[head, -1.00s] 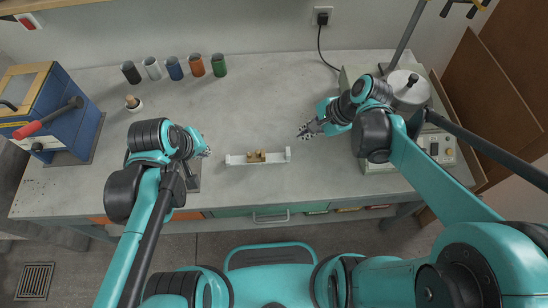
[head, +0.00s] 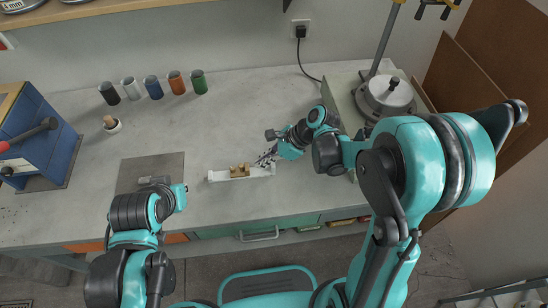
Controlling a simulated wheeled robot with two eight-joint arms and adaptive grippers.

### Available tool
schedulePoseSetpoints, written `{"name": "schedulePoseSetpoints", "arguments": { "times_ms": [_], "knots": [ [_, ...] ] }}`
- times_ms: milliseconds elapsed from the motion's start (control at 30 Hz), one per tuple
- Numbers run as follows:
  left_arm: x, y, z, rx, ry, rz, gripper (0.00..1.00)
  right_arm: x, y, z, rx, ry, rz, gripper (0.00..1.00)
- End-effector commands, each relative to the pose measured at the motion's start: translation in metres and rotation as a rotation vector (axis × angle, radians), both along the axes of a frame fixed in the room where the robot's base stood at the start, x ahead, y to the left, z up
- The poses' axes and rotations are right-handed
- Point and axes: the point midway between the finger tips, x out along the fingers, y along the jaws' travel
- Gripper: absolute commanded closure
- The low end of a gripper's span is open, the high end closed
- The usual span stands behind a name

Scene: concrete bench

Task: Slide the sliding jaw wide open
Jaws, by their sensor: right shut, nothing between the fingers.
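A white rail (head: 259,173) lies on the bench, with a raised block at its right end. Brass-coloured jaw pieces (head: 239,170) sit together near its middle; I cannot make out a gap between them. My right gripper (head: 264,160) is shut and empty, its fingertips beside or over the rail's right end, to the right of the jaw pieces. I cannot tell whether it touches the rail. My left gripper (head: 181,194) is left of the rail, apart from it, and its fingers are too unclear to read.
Several coloured cups (head: 154,87) stand in a row at the back left. A blue box with a red-handled lever (head: 38,140) stands at far left. A dark plate (head: 150,171) lies left of the rail. The bench behind the rail is clear.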

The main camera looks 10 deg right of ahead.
Motion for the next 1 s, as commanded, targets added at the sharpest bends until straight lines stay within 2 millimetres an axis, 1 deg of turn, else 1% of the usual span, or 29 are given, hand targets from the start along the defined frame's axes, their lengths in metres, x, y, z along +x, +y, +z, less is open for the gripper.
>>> {"name": "schedulePoseSetpoints", "arguments": {
  "times_ms": [33, 100, 233, 333, 667, 833, 1000],
  "knots": [
    [0.0, 0.0, -0.005, 0.0, 0.0, 0.0, 1.0, 0.0, 0.01, -0.002, 0.001, -0.001, 0.006, 1.0],
    [0.0, 0.0, -0.007, 0.0, 0.0, 0.0, 1.0, 0.002, 0.019, -0.004, 0.001, -0.001, 0.004, 1.0],
    [0.0, 0.0, -0.01, -0.001, 0.0, 0.001, 1.0, 0.004, 0.03, -0.005, 0.001, -0.001, 0.003, 1.0],
    [0.0, 0.0, -0.011, -0.001, 0.0, 0.001, 1.0, 0.005, 0.034, -0.004, 0.001, -0.001, 0.002, 1.0],
    [0.0, 0.0, -0.011, -0.001, 0.0, 0.001, 1.0, 0.005, 0.035, -0.004, 0.001, -0.001, 0.001, 1.0],
    [0.0, 0.0, -0.013, -0.001, 0.0, 0.001, 1.0, 0.006, 0.048, -0.006, 0.0, -0.001, 0.004, 1.0],
    [0.0, 0.0, -0.012, -0.001, 0.0, 0.001, 1.0, 0.006, 0.048, -0.006, 0.0, -0.001, 0.001, 1.0]
  ]
}}
